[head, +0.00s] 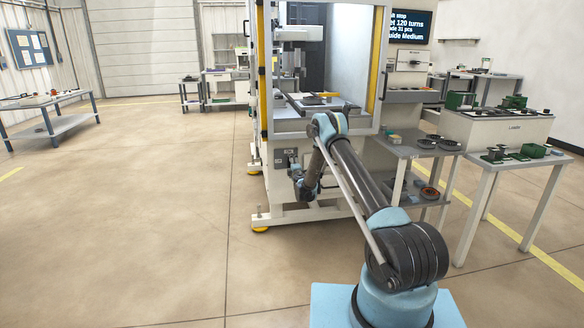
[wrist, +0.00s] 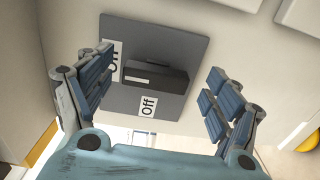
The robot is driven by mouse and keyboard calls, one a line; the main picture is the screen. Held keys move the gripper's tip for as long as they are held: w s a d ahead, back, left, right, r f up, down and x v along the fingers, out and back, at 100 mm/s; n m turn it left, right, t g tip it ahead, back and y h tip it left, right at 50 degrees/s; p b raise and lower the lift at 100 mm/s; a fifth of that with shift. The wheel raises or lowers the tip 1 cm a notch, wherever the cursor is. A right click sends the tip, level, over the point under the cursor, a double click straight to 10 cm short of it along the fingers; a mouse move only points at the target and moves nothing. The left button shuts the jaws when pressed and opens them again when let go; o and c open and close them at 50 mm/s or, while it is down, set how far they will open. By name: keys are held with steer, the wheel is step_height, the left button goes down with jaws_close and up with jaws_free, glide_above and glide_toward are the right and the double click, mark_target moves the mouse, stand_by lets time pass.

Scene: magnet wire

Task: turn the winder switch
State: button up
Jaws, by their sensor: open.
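The winder switch (wrist: 158,76) is a dark bar-shaped knob on a grey square plate (wrist: 187,48) in the wrist view. It lies roughly crosswise in the picture, with a white mark near its left end. A white label reading "Off" (wrist: 148,105) sits below it. Another label (wrist: 113,62) at its left is partly hidden by a finger. My gripper (wrist: 160,64) is open, one finger on each side of the knob, with visible gaps to it. In the head view my gripper (head: 301,190) is low by the machine's front, near the grey switch plate (head: 286,157).
The winder machine (head: 265,75) is a tall cream cabinet with yellow edges. A shelved cart (head: 398,147) and a bench (head: 497,128) with green parts stand at its right. The floor (head: 150,200) at the left is clear. A yellow foot (wrist: 42,146) shows in the wrist view.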

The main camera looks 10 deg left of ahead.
steer(key=v, duration=1)
steer(key=shift+s+d, duration=0.15)
steer(key=shift+s, duration=0.1)
